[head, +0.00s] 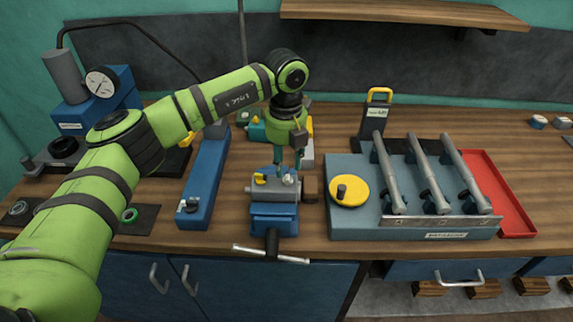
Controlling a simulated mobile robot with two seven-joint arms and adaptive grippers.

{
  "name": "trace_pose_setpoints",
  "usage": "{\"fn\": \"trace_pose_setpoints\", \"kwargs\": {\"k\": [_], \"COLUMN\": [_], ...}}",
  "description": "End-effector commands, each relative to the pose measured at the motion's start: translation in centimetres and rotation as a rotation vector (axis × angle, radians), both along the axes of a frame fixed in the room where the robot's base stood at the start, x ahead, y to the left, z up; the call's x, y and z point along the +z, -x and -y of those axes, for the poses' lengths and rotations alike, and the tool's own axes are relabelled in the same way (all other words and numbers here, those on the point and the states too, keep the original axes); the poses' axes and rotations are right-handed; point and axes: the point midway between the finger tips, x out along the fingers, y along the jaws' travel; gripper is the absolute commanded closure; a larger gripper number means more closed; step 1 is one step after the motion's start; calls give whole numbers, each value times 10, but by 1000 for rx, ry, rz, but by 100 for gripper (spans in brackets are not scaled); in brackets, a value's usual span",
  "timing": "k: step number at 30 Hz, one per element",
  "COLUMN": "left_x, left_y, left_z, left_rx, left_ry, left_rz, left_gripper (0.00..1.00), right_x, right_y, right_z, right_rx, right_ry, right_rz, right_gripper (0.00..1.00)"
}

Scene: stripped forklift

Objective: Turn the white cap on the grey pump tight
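The grey pump (262,190) is clamped in a blue vise (273,217) at the front middle of the bench. A yellow part (261,178) sits on its top left. The small white cap (289,180) is on the pump's top, right of the yellow part. My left gripper (289,164) points down just above the cap. Its two fingers are apart, and I see nothing held between them. I cannot tell whether the fingertips touch the cap. My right gripper is not in view.
A blue-grey fixture (420,230) with a yellow disc and several metal rods stands farther right, beside a red tray (495,190). A long blue tool (203,185) lies left. Bare bench (523,170) is at far right.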

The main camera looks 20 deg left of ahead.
Motion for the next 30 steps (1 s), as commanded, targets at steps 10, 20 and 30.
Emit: {"fn": "trace_pose_setpoints", "kwargs": {"k": [10, 20, 30], "left_x": [-32, -33, -33], "left_y": [0, 0, 0], "left_z": [0, 1, 1], "left_rx": [-2, -3, -12], "left_ry": [2, 3, 3], "left_rz": [1, 1, 2], "left_gripper": [60, 100, 100], "right_x": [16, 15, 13], "right_y": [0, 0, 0], "right_z": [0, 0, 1], "right_rx": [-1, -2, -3], "right_ry": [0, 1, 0], "right_rz": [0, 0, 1], "right_gripper": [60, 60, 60]}}
